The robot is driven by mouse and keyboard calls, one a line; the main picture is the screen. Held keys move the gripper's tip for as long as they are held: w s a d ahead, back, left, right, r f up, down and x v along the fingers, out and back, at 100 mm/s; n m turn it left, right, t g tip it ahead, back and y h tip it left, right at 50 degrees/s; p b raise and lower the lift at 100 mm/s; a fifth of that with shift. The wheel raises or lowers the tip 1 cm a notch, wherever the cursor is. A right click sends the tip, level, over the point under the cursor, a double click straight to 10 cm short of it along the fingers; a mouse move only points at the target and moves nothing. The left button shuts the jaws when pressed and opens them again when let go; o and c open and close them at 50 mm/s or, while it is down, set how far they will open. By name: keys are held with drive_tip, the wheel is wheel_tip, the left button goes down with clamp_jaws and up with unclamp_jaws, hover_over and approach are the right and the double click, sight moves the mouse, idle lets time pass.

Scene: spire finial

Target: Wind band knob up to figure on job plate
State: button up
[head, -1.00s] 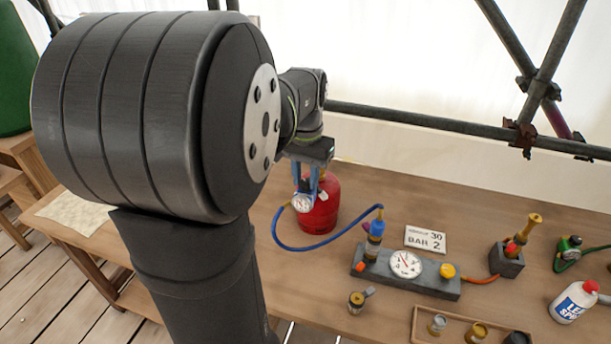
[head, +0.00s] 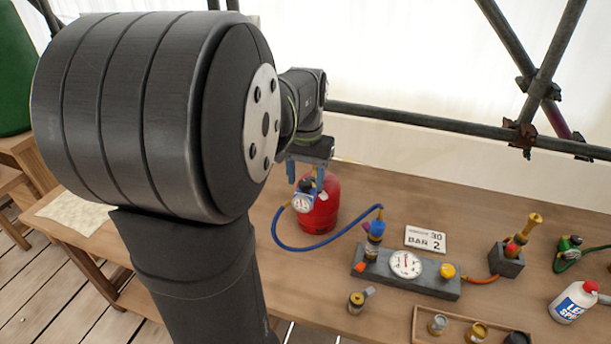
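The white job plate (head: 425,239) stands on the bench; its large lower line reads BAR 2, and a smaller line above ends in 30. My gripper (head: 305,182) points down at the regulator on the red gas bottle (head: 320,212). Its blue fingers stand apart on either side of a dark knob (head: 305,185), which shows between them. A small dial (head: 302,203) sits just below the knob. The larger white gauge (head: 405,264) on the grey block has its needle pointing roughly up; its figures are too small to read.
A blue hose (head: 320,248) loops from the regulator to the upright fitting (head: 374,240) on the grey block (head: 440,283). Scaffold bars cross behind.

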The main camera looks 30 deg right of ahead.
sight(306, 182)
drive_tip(key=shift+r, duration=0.1)
wheel_tip(306, 182, up, 17)
idle(0.5)
drive_tip(key=shift+r, duration=0.1)
wheel_tip(306, 182, down, 18)
drive_tip(key=shift+r, duration=0.25)
idle(0.5)
